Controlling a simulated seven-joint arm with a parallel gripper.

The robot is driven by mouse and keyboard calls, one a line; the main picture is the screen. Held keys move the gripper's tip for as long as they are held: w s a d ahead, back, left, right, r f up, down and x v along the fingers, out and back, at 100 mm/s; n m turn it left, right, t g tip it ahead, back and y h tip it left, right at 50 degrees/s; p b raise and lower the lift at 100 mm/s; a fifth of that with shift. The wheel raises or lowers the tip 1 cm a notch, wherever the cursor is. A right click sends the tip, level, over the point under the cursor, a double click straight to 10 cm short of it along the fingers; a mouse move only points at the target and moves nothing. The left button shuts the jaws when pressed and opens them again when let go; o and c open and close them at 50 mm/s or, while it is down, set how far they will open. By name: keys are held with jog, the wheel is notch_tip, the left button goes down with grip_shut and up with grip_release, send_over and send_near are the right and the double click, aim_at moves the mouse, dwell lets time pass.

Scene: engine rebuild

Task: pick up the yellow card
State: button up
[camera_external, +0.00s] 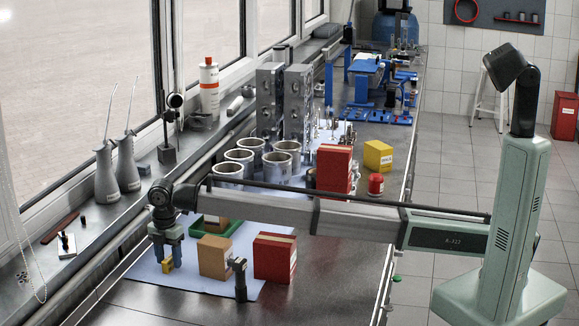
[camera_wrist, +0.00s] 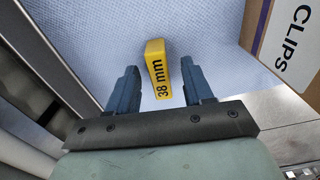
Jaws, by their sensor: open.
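The yellow card (camera_wrist: 157,68) is a small block-like yellow piece marked "38 mm". It is on the pale blue mat and lies between the two blue fingers of my gripper (camera_wrist: 158,72) in the wrist view. My gripper is open, with a visible gap on each side of the card. In the external view my gripper (camera_external: 168,256) points down at the left end of the mat, and the yellow card (camera_external: 167,267) shows low at its fingertips. I cannot tell how far the fingertips are above the mat.
A tan box (camera_external: 214,258) marked "CLIPS" (camera_wrist: 290,40) stands close to the right of my gripper. A red box (camera_external: 275,258), a dark upright tool (camera_external: 240,280) and a green tray (camera_external: 230,229) are nearby. Bare pale mat (camera_wrist: 85,45) shows left of the card.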

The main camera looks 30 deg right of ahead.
jog(key=shift+f, duration=0.5)
grip_shut()
